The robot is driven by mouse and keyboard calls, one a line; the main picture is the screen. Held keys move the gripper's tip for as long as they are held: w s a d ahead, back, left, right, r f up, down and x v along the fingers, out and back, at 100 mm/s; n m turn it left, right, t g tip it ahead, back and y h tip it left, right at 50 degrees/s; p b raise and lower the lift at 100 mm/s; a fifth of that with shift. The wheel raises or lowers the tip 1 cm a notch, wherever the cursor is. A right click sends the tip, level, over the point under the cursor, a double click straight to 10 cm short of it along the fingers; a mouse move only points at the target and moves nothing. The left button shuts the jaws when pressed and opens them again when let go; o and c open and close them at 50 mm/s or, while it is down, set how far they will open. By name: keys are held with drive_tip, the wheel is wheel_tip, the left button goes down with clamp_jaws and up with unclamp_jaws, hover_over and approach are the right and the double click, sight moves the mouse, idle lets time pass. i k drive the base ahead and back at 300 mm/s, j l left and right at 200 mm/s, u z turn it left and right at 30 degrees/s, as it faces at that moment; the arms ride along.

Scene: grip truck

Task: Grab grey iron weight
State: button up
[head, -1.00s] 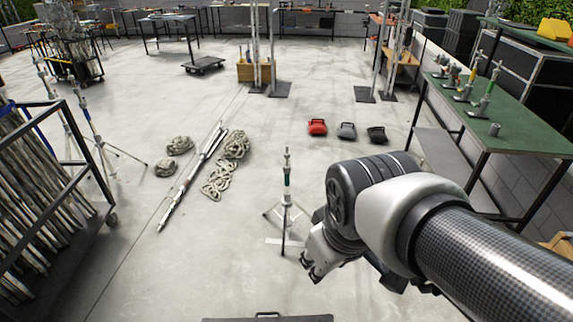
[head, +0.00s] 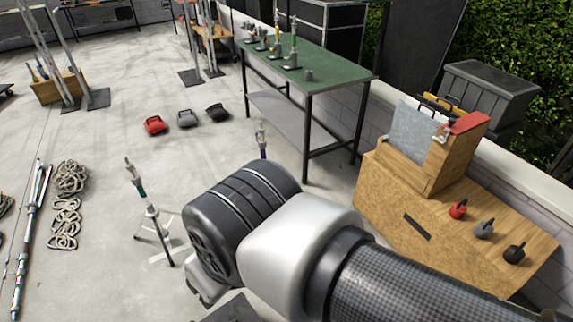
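A small grey weight (head: 483,229) with a handle stands on the wooden cabinet top at the right, between a red weight (head: 458,209) and a black weight (head: 514,253). My gripper (head: 202,292) shows only in part at the lower middle, below my wrist, well to the left of the cabinet. The wrist hides most of it, so I cannot see whether its fingers are open.
A green-topped table (head: 325,61) stands behind. A tripod stand (head: 146,205) is left of my arm. Red, grey and black bags (head: 187,118) lie on the floor.

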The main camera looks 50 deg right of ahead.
sight(482, 231)
drive_tip(key=l+z, duration=0.1)
drive_tip(key=z, duration=3.2)
drive_tip(key=i+l+u, duration=0.25)
drive_tip(key=i, duration=0.45)
drive_tip(key=i+l+u, duration=0.25)
drive_tip(key=i+l, duration=0.2)
drive_tip(key=i, duration=0.25)
drive_tip(key=i+l+u, duration=0.25)
drive_tip(key=i+l, duration=0.3)
drive_tip(key=i, duration=0.15)
